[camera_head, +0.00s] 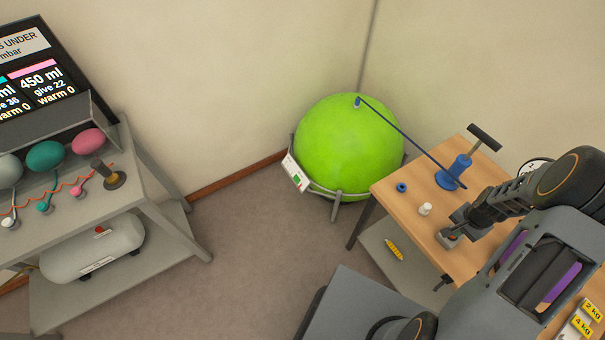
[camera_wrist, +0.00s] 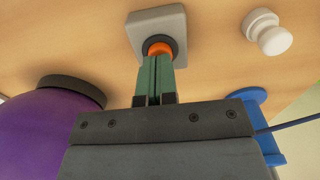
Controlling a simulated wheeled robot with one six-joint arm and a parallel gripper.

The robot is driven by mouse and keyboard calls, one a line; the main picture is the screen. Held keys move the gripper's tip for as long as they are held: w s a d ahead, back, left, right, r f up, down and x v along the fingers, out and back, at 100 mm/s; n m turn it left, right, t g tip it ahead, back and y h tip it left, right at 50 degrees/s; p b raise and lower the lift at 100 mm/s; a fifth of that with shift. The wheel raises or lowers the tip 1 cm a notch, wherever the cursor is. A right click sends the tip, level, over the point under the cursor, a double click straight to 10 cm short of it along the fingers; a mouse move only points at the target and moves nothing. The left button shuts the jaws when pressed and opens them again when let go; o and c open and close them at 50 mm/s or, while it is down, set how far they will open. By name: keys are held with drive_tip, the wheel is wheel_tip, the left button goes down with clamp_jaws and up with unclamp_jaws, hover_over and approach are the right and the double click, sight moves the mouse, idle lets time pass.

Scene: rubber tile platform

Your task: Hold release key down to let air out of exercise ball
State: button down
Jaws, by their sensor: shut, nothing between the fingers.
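The exercise ball (camera_head: 345,145) is bright green, round and full-looking in its grey ring stand. A blue hose (camera_head: 405,135) runs from a blue fitting on its top to the blue hand pump (camera_head: 452,174) on the wooden table. The release key, an orange button (camera_wrist: 160,47) in a black ring, sits on a small grey box (camera_wrist: 159,21) on the table. My gripper (camera_wrist: 157,61) is shut and empty, its green fingertips at the orange key and covering part of it. I cannot tell whether the key is pressed down. In the head view my gripper (camera_head: 452,236) is at the box.
A white knob-shaped plug (camera_head: 425,209) and a blue ring (camera_head: 401,187) lie near the table's left edge. A purple object with a dark cap (camera_wrist: 65,120) stands left in the wrist view. Yellow weights (camera_head: 583,325) are lower right. A grey bench (camera_head: 150,190) stands left across open floor.

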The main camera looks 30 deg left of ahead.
drive_tip(key=shift+f+b, duration=0.55)
drive_tip(key=shift+f, duration=0.1)
drive_tip(key=shift+r, duration=0.2)
idle(0.6)
drive_tip(key=shift+r+p, duration=1.85)
drive_tip(key=shift+r, duration=1.1)
